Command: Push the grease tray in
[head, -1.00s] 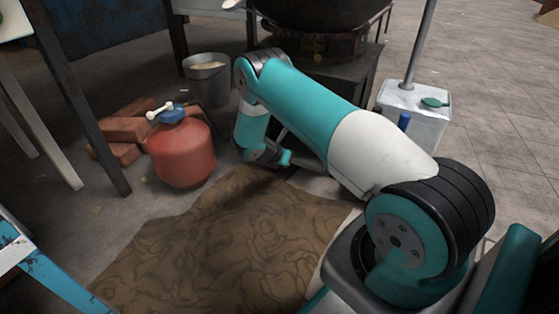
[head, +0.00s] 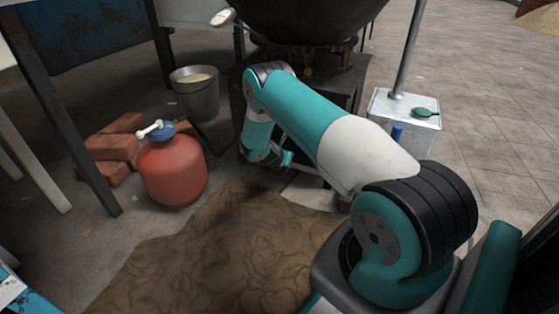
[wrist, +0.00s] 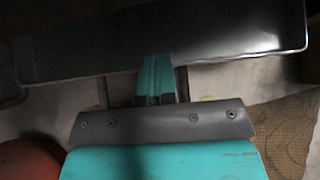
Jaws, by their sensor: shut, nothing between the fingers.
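The grease tray (wrist: 230,35) shows in the wrist view as a wide, dark metal tray with a bright lower rim, across the top of the picture. My gripper (wrist: 156,62) is shut and empty, and its teal fingertips overlap the tray's lower edge near the middle. I cannot tell whether they touch it. In the head view, my gripper (head: 286,162) is low by the foot of the dark stove (head: 345,85), beneath the large black pan (head: 310,20). The tray cannot be made out clearly there, as my arm blocks much of that area.
A red gas canister (head: 173,170) stands left of my gripper, with bricks (head: 110,140) behind it. A grey bucket (head: 197,95) stands farther back. A brown patterned mat (head: 215,260) covers the floor in front. A pale box with a pole (head: 405,108) stands to the right.

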